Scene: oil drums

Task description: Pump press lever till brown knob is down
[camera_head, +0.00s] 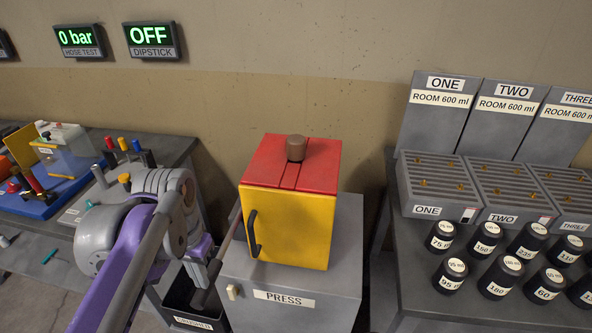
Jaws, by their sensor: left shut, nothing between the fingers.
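The press (288,290) is a grey cabinet labelled PRESS, with a yellow-doored box (290,228) and a red top (265,160) on it. The brown knob (295,148) stands up above the red top. The press lever (228,238) is a grey rod at the press's left side, slanting down to a dark end. My left gripper (208,275) is shut and empty beside the lever, left of the press. My own arm partly hides it, and I cannot tell whether it touches the lever. My right gripper is not in view.
A black bin labelled CRUSHER (193,322) stands below my left gripper. A cluttered bench (35,235) is at the left. A right-hand table (425,290) holds grey racks (437,187) and several black labelled weights (451,275). Wall displays read 0 bar (79,38) and OFF (150,36).

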